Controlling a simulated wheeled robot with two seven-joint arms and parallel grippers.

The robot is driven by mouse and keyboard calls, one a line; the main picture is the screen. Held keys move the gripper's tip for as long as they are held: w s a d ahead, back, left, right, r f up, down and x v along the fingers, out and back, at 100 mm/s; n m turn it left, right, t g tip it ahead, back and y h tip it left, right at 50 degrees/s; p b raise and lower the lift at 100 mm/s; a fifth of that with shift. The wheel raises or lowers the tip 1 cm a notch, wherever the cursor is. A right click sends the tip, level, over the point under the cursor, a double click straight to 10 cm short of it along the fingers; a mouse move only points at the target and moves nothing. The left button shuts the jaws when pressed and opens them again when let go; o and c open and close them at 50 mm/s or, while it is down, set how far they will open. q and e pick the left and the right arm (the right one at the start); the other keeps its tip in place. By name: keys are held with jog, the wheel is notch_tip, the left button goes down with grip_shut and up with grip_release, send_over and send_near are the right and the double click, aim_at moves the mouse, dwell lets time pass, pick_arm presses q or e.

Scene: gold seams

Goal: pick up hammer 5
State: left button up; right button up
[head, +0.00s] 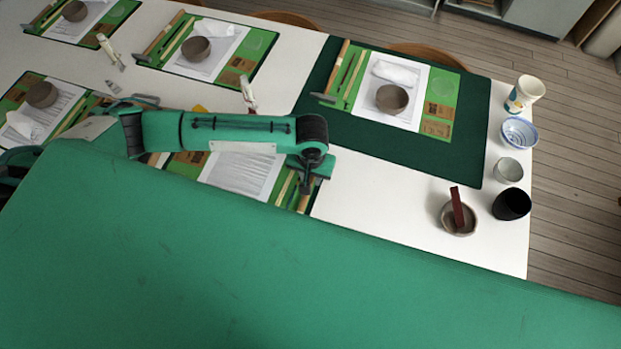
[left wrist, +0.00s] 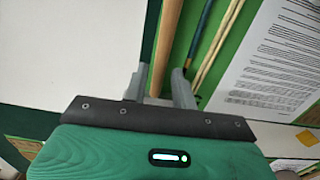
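A hammer's pale wooden handle (left wrist: 166,45) lies along the edge of a green mat in the left wrist view. Part of it also shows in the head view (head: 304,203). My left gripper (left wrist: 160,88) is open, with one grey finger on each side of the handle and gaps beside it. In the head view my left gripper (head: 308,180) is over the right end of the near mat. The hammer's head is hidden, and no number shows on it. My right gripper is not in view.
A dark blue tool (left wrist: 203,30) and thin sticks (left wrist: 222,42) lie right of the handle, near a printed sheet (left wrist: 275,65). Other mats hold bowls (head: 391,99) and similar tools. Several cups and bowls (head: 508,170) line the table's right end. White table (head: 375,200) is bare right of the gripper.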

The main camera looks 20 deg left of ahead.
pick_arm(q)
jog(key=shift+f, duration=0.55)
grip_shut()
jog(key=shift+r, duration=0.15)
